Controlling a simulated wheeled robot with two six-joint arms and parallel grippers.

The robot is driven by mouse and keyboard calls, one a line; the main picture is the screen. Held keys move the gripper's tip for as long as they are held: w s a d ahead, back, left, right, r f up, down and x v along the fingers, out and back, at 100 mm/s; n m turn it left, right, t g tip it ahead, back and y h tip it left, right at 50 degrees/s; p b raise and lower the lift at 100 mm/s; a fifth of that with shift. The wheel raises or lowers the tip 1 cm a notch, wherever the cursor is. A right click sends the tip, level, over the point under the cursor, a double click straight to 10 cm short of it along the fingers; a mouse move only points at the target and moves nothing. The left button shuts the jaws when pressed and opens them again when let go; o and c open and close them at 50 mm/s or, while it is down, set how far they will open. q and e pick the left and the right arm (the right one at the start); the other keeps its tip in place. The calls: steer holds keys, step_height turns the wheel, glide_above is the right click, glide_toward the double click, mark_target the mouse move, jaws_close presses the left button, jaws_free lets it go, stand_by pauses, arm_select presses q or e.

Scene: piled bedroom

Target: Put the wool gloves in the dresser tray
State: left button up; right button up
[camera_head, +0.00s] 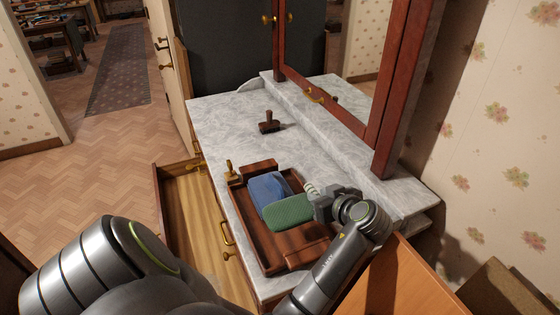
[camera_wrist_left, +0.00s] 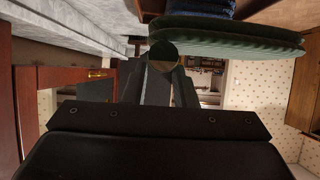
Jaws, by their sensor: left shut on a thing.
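The dark wooden dresser tray (camera_head: 264,246) lies on the marble dresser top. A green ribbed knit bundle (camera_head: 290,211), which looks like the wool gloves, is over the tray's right part; it also shows across the top of the left wrist view (camera_wrist_left: 235,37). My left gripper (camera_head: 322,204) comes at it from the right and is shut on its edge. I cannot tell whether the bundle rests on the tray floor. A blue folded knit thing (camera_head: 268,188) lies in the tray beside it. My right gripper is not in view.
A pale striped thing (camera_head: 311,188) shows behind my gripper, partly hidden. A small dark stand (camera_head: 268,123) is farther back on the dresser top (camera_head: 222,117). A small brass thing (camera_head: 229,168) is at the tray's far left corner. An open drawer (camera_head: 186,207) juts out left. The mirror frame (camera_head: 393,120) rises behind.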

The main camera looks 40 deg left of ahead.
arm_select(q)
steer(key=f, duration=0.2)
steer(key=f+p, duration=0.1)
steer(key=f, duration=0.1)
steer(key=shift+s+d, duration=0.25)
steer(key=shift+d, duration=0.15)
steer(key=shift+w+a+f, duration=0.1)
steer(key=shift+a+f, duration=0.05)
steer(key=shift+f, duration=0.65)
steer(key=shift+f+p, duration=0.6)
steer(key=shift+f, duration=1.3)
steer(key=o, duration=1)
